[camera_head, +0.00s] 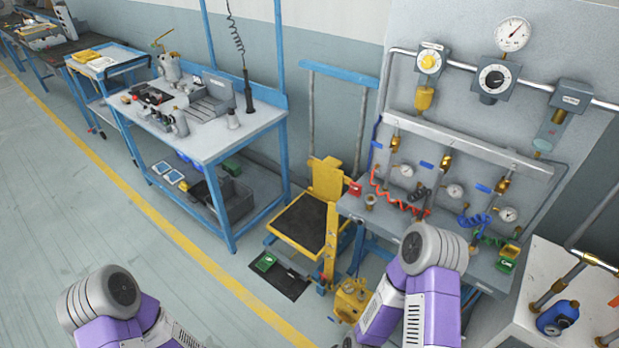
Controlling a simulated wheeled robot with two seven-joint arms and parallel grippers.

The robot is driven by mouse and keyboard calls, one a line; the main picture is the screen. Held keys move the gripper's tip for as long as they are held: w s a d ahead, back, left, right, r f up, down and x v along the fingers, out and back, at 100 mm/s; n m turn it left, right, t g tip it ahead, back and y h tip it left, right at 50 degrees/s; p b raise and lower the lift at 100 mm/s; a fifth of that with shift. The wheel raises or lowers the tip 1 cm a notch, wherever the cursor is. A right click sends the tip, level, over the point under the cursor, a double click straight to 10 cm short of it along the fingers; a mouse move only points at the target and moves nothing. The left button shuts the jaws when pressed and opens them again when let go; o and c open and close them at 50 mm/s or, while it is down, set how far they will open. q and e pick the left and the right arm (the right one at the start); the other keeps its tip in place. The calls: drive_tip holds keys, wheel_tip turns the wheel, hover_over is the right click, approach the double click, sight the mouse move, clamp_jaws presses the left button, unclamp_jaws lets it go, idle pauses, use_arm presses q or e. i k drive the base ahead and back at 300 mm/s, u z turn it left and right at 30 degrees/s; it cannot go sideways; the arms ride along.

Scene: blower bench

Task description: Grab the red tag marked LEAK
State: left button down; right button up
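I cannot pick out a tag that reads LEAK; any lettering is too small to read. A small red object (355,188) sits at the left end of the grey test bench (384,229), and I cannot tell whether it is a tag. Part of an orange-red piece (615,300) shows at the far right edge, also unreadable. My two arms show only as purple and grey links at the bottom of the view. Neither gripper is in view.
A blue-framed workbench (245,135) with tools stands at left. A yellow cart (303,222) stands between the benches. Coiled hoses, gauges and brass valves crowd the test bench. The floor at left is clear.

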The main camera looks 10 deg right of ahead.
sight(355, 188)
drive_tip(key=u, duration=0.5)
drive_tip(key=i, duration=0.95)
